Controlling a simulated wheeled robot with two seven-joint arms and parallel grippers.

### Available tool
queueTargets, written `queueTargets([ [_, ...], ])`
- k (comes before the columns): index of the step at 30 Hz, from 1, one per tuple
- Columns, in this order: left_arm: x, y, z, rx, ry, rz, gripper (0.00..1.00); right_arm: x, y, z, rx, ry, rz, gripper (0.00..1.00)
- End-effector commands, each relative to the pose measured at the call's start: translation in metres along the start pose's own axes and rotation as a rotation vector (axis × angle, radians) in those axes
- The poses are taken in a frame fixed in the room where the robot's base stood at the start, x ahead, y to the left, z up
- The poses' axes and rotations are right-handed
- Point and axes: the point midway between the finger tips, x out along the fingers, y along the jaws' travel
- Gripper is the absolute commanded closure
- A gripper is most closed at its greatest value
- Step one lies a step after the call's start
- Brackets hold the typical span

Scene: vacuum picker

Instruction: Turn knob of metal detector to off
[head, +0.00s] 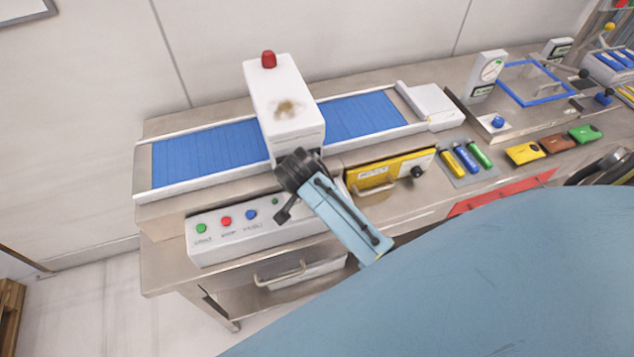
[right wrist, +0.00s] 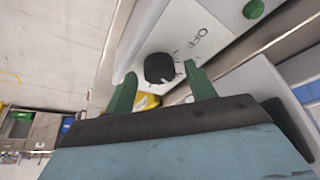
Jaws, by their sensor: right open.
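The metal detector is a white housing (head: 287,100) with a red lamp on top, straddling a blue conveyor. Its white control panel (head: 222,245) at the front carries green, red and blue buttons. In the right wrist view a round black knob (right wrist: 158,68) sits on a white panel (right wrist: 205,20) marked OFF, with a green button beside it. My right gripper (right wrist: 162,74) is open, its green fingers on either side of the knob in that view; I cannot tell whether they touch it. In the head view my right gripper (head: 290,190) hides the knob. My left gripper is not in view.
A yellow panel (head: 385,173) with a handle and dark knob is right of my gripper. Coloured markers (head: 463,158), yellow, brown and green packs (head: 525,152) and a scale (head: 487,77) stand farther right. A drawer handle (head: 280,274) lies below the control panel.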

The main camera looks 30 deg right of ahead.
Motion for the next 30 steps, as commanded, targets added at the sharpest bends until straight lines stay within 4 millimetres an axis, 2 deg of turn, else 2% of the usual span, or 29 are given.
queueTargets([
  [6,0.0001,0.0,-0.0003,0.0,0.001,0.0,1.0,0.0002,0.0,-0.0002,0.0,0.0,0.0,0.46],
  [16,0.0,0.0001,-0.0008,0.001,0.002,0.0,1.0,0.0,0.0001,-0.0002,-0.001,0.001,0.001,0.89],
  [23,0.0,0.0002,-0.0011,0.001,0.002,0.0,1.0,-0.0001,0.0003,-0.0003,-0.017,0.001,-0.006,0.89],
  [30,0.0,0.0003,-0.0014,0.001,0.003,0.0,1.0,0.0002,0.0017,-0.0005,-0.111,0.002,-0.044,0.89],
])
